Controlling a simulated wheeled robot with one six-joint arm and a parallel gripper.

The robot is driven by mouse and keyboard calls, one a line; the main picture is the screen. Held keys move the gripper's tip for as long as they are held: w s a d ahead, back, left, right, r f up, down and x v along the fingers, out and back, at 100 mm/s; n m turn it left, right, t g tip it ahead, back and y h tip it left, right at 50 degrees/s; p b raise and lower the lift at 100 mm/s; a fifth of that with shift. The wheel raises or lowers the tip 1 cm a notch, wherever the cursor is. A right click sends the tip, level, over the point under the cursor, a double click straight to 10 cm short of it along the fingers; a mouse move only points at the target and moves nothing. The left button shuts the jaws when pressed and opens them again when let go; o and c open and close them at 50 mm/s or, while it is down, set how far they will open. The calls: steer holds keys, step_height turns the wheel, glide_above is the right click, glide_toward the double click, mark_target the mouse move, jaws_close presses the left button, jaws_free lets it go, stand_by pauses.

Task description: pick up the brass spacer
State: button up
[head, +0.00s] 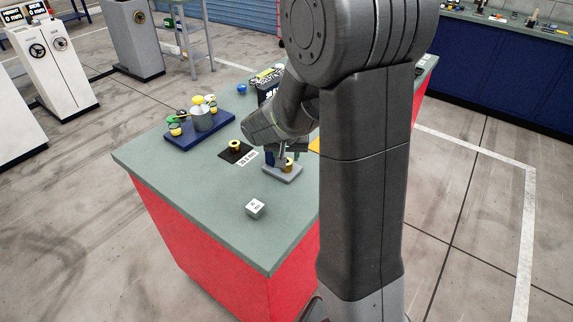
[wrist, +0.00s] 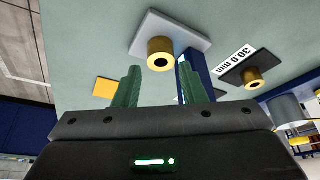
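A brass spacer, a short gold ring with a dark hole, stands on a light grey plate with a blue upright; this spacer (head: 289,165) is partly hidden by my gripper in the head view. In the wrist view the same spacer (wrist: 161,48) lies ahead of the gap between my fingertips. A second, similar brass ring (head: 235,146) sits on a black pad labelled "30.0 mm"; it also shows in the wrist view (wrist: 253,76). My gripper (wrist: 159,68) is open, its green fingers apart with nothing visible between them. In the head view my gripper (head: 281,156) is at the grey plate.
A blue tray (head: 182,139) with a grey pot and yellow items stands at the left of the green bench top. A small white labelled block (head: 255,208) lies near the front. A yellow pad (wrist: 105,88) lies beside the plate. The bench's front left is clear.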

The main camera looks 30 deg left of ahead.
steer(key=shift+x, duration=2.2)
steer(key=shift+c, duration=0.5)
steer(key=c, duration=0.7)
steer(key=shift+r, duration=0.2)
